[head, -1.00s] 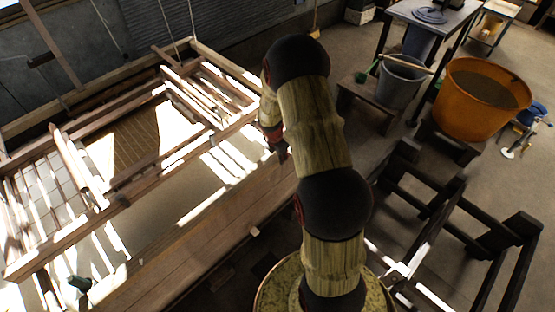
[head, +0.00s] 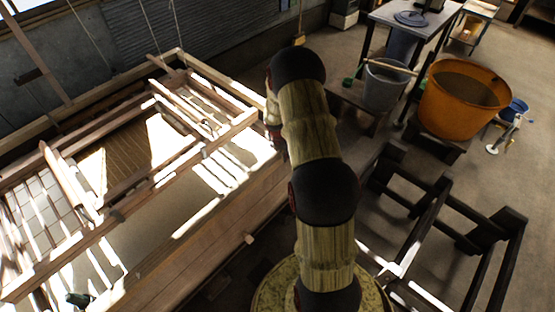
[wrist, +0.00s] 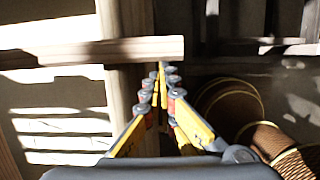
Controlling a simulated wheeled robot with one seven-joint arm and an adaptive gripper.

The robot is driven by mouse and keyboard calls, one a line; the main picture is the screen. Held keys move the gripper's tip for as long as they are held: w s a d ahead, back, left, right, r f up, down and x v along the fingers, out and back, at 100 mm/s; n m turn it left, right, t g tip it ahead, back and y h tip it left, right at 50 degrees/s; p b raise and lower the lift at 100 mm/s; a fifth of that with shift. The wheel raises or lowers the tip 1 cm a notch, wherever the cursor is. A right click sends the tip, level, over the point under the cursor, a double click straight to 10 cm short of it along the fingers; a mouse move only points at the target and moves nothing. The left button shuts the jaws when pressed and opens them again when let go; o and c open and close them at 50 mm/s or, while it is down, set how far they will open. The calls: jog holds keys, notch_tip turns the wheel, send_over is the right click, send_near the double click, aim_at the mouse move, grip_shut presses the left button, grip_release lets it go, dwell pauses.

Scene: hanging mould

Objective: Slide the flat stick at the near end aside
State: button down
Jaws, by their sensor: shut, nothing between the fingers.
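The hanging mould (head: 196,144), a wooden frame with slats and a screen, lies over the vat at the left of the head view. In the wrist view, a flat wooden bar (wrist: 90,53) runs in from the left and ends just beyond my fingertips; it looks like the flat stick. I cannot pick it out surely in the head view. My gripper (wrist: 163,72) is shut and empty, its yellow fingers together close to the near edge of that bar. I cannot tell whether they touch it. In the head view my arm hides the fingers.
A wooden beam (wrist: 127,100) passes under the bar in the wrist view. In the head view, an orange tub (head: 440,107), a grey bucket (head: 386,90) and a dark wooden rack (head: 480,235) stand to the right. Cords hang above the mould.

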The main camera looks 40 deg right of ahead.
jog(key=w+d+p, duration=0.1)
jog(key=d+p, duration=0.2)
jog(key=d, duration=0.9)
jog(key=shift+d, duration=0.35)
jog(key=shift+r, duration=0.1)
